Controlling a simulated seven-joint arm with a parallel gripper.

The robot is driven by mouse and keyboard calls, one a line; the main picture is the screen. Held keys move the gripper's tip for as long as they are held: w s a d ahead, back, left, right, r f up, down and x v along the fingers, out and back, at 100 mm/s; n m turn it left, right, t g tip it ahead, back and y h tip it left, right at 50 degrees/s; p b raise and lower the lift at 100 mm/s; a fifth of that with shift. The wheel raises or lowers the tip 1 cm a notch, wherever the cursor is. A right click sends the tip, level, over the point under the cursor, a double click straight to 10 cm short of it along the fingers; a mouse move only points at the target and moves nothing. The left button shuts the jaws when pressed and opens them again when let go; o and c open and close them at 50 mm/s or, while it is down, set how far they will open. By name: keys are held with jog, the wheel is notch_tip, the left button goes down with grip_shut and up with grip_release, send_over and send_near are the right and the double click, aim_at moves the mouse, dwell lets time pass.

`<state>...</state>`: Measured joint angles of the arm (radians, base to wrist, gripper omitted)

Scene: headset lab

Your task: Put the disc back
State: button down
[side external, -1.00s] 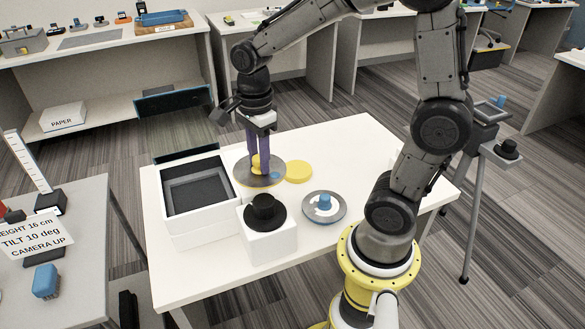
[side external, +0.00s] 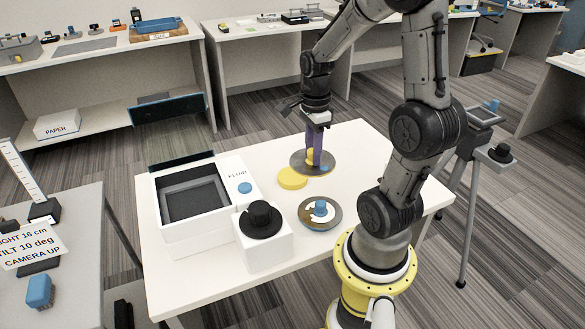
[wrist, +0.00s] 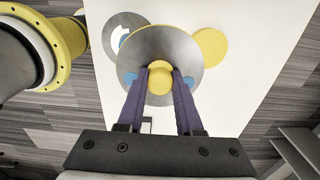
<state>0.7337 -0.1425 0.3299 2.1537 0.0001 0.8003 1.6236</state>
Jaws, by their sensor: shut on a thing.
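A grey metal disc (side external: 299,163) with a yellow knob (wrist: 159,78) is in my gripper (side external: 315,160). The purple fingers are shut on the knob, and the disc appears to hang above the table; the gap below is hard to judge. In the wrist view the grey disc (wrist: 155,42) shows small blue patches beside the fingers. A round yellow base (side external: 292,179) lies bare on the table, just left of and nearer than the disc; it also shows in the wrist view (wrist: 212,48). A second grey disc with a blue knob (side external: 320,207) rests on the table near my arm.
A white box (side external: 198,221) marked FLUID stands at the left with its dark lid (side external: 165,109) open; its inner tray looks empty. A white block with a black knob (side external: 260,214) stands in front. The white table (side external: 188,279) is clear along its front left.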

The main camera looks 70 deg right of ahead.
jog(key=w+d+f, duration=0.3)
jog(key=w+d, duration=0.1)
send_over(292, 175)
notch_tip(292, 175, down, 6)
jog(key=shift+s+r, duration=0.15)
jog(key=shift+r, duration=0.1)
jog(key=shift+f, duration=1.55)
jog(key=shift+f, duration=0.15)
jog(key=c, duration=0.6)
grip_release()
jog(key=shift+o, duration=0.2)
